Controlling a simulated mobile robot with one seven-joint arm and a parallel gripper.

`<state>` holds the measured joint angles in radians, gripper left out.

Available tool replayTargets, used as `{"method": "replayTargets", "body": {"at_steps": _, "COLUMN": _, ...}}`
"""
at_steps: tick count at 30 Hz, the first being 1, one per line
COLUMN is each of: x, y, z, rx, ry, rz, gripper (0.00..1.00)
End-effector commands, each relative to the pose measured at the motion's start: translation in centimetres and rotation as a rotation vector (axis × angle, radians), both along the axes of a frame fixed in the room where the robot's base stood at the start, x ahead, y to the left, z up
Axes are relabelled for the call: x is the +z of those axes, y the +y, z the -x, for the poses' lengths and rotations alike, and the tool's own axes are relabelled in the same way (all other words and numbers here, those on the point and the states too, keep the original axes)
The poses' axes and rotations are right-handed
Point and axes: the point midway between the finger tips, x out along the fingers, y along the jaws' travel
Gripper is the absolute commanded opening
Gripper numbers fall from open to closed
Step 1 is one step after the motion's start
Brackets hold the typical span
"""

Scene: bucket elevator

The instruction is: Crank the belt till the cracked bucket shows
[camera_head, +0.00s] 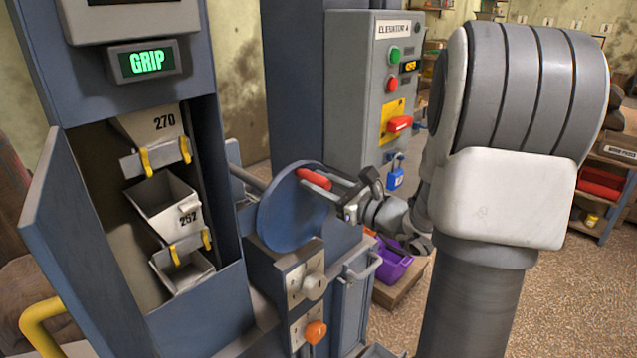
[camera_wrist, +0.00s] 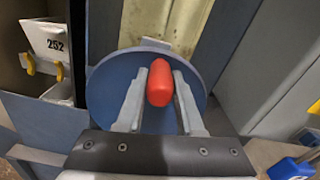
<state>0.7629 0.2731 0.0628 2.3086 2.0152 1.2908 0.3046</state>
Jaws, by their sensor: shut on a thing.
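The blue crank wheel (camera_head: 283,214) stands beside the elevator casing, with a red handle (camera_head: 313,179) on its face. My gripper (camera_head: 335,188) is shut on this handle; in the wrist view its two fingers lie on either side of the red handle (camera_wrist: 159,82). Through the open hatch I see pale buckets on the belt. The upper bucket (camera_head: 153,128) reads 270. The one below (camera_head: 165,200) reads 257 or 252. A third bucket (camera_head: 181,271) shows only in part at the bottom. I can make out no clear crack on any of them.
A green display (camera_head: 143,62) above the hatch reads GRIP. The hatch door (camera_head: 75,235) hangs open at left. A white knob and an orange knob (camera_head: 315,331) sit below the wheel. A grey control cabinet (camera_head: 362,90) with a blue padlock (camera_head: 396,178) stands behind.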

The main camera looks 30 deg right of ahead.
Motion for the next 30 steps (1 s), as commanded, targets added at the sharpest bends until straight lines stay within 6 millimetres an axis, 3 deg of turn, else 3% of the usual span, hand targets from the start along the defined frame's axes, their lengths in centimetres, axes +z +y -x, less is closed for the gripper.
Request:
{"method": "replayTargets", "body": {"at_steps": 17, "x": 0.2, "y": -0.7, "z": -0.2, "rx": -0.001, "ry": 0.025, "rz": -0.066, "gripper": 0.00}}
{"method": "replayTargets", "body": {"at_steps": 30, "x": -0.5, "y": -3.8, "z": -1.3, "rx": -0.005, "ry": 0.146, "rz": -0.400, "gripper": 0.00}}
